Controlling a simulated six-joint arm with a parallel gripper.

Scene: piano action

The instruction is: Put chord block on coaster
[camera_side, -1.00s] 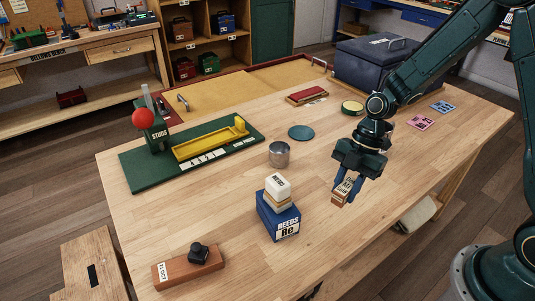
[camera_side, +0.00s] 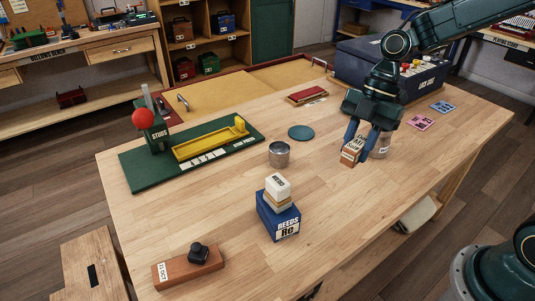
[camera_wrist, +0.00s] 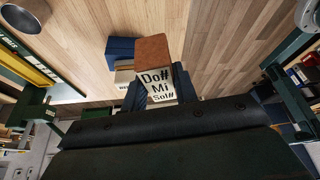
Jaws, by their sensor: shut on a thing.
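The chord block (camera_side: 352,150) is brown with a white label that reads Do#, Mi, Sol# in the wrist view (camera_wrist: 157,84). My gripper (camera_side: 357,148) is shut on it, one blue finger on each side, and holds it tilted over the right part of the table. The coaster (camera_side: 301,132) is a flat teal disc, bare on the table, left of and farther back than the block. I cannot make out the coaster in the wrist view.
A metal cup (camera_side: 279,154) stands just in front of the coaster. A green board (camera_side: 135,178) lies left, a red case (camera_side: 307,95) behind. A grey cylinder (camera_side: 381,146) stands by my fingers.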

